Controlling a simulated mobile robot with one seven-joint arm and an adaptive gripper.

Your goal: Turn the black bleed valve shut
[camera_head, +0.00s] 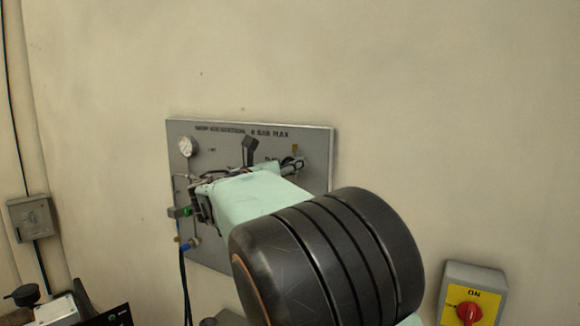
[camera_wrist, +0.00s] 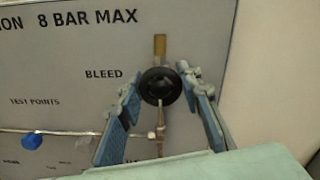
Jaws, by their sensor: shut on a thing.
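The black bleed valve (camera_wrist: 153,87) is a round knob below the word BLEED's level on the grey panel, in the middle of the wrist view. A brass fitting stands above it and a thin metal pipe runs down from it. My gripper (camera_wrist: 161,83) has one blue-grey finger on each side of the knob, with the fingertips closed on its rim. In the head view, my arm covers much of the grey panel (camera_head: 315,145); the fingers show only in part near its right side, and the knob is hard to make out there.
The panel also carries a round gauge (camera_head: 188,146), a black lever (camera_head: 249,149) and a blue fitting (camera_head: 193,243). A blue knob (camera_wrist: 32,141) shows at left in the wrist view. A yellow switch box with a red knob (camera_head: 469,311) is on the wall at lower right.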

